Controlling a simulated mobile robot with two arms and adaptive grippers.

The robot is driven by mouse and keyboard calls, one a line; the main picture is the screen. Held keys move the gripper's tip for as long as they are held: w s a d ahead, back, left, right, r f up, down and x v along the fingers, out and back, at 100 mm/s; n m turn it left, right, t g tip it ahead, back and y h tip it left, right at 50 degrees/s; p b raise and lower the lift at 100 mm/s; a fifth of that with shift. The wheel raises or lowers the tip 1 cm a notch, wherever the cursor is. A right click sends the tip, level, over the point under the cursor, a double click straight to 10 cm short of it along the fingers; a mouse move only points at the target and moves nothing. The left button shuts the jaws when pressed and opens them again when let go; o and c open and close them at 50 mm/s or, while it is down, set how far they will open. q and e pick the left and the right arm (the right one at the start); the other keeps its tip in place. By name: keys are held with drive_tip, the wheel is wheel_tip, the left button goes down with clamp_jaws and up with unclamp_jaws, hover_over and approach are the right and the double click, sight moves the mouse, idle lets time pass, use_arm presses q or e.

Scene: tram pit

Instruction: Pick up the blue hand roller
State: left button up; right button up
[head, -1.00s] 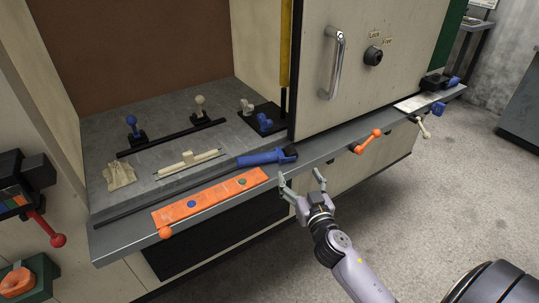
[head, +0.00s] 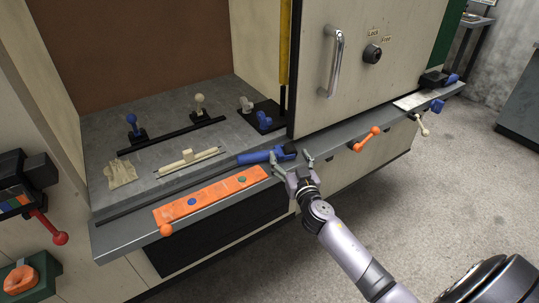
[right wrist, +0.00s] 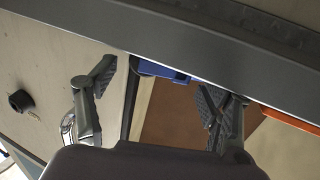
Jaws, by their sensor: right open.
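The blue hand roller (head: 254,158) lies on the front ledge of the cabinet, its dark end toward the right. My right gripper (head: 291,160) is open at the ledge edge, its fingers spread around the roller's dark right end as seen from above; I cannot tell whether they touch it. In the right wrist view the open fingers of my right gripper (right wrist: 157,85) stand either side of a blue part of the roller (right wrist: 160,70). The grey ledge hides much of the roller there. My left gripper is not in view.
An orange strip (head: 223,191) with coloured buttons lies left of the roller. An orange lever (head: 366,139) sticks out from the ledge (head: 330,147) at the right. A cream bar tool (head: 188,158), a glove (head: 120,173) and blue and cream knobs stand farther back.

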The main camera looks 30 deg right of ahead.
clamp_jaws()
idle(0.8)
